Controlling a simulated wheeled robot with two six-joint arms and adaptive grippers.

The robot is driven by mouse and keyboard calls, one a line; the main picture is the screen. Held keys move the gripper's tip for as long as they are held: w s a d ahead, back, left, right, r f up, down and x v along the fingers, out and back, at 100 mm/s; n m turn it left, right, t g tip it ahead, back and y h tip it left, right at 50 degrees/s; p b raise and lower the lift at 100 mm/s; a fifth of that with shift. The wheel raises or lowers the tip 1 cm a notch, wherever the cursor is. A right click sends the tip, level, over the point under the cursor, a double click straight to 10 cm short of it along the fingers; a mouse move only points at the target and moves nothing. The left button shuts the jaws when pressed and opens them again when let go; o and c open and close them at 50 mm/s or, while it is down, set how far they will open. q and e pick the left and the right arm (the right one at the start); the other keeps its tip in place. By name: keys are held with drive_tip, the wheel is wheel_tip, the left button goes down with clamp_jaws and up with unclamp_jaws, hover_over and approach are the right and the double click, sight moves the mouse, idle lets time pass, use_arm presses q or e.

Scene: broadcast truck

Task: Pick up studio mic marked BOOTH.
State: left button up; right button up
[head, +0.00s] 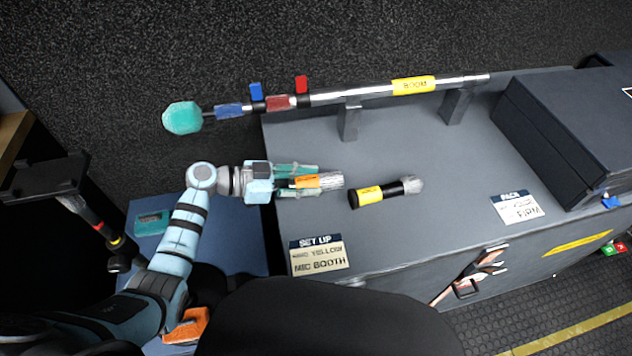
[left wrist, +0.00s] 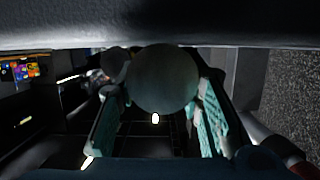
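A microphone with an orange label (head: 305,182) and a silver mesh head lies between the teal fingers of my left gripper (head: 297,181). Its label is too small to read. In the left wrist view a round grey end (left wrist: 165,78) sits between the two teal fingers; whether they press on it I cannot tell. A second microphone (head: 388,191), black with a yellow label and grey head, lies on the grey worktop just right of the gripper.
The grey worktop (head: 430,150) carries a boom pole (head: 360,91) marked BOOM on two stands at the back. A black case (head: 570,135) is at the right. A SET UP card (head: 319,255) reading MIC BOOTH lies at front left; another card (head: 517,207) is at right.

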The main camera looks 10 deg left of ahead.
use_arm(q)
clamp_jaws()
